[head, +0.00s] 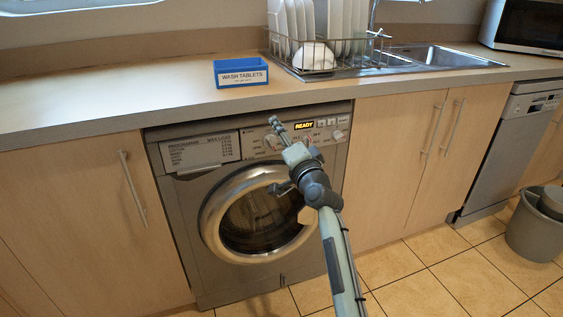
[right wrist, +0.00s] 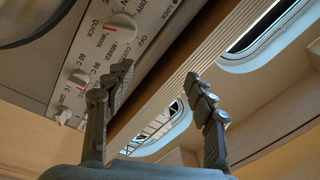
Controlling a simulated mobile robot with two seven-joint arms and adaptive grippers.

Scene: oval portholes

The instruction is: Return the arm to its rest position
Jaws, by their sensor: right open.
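My right arm reaches up from the bottom of the head view to the front of the washing machine (head: 171,236). My right gripper (head: 276,126) is in front of the machine's control panel (head: 322,133), near its dials. In the right wrist view the two fingers of the right gripper (right wrist: 158,112) stand wide apart with nothing between them. A programme dial (right wrist: 124,24) and a second dial (right wrist: 77,82) show beyond the left finger. I cannot tell whether a finger touches the panel. The display reads READY. My left gripper is not in view.
The blue wash tablets box (head: 241,73) sits on the worktop (head: 120,95) above the machine. A dish rack (head: 325,48) with plates stands by the sink (head: 435,57). Cupboards with bar handles flank the machine. A grey bucket (head: 533,235) is on the tiled floor at right.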

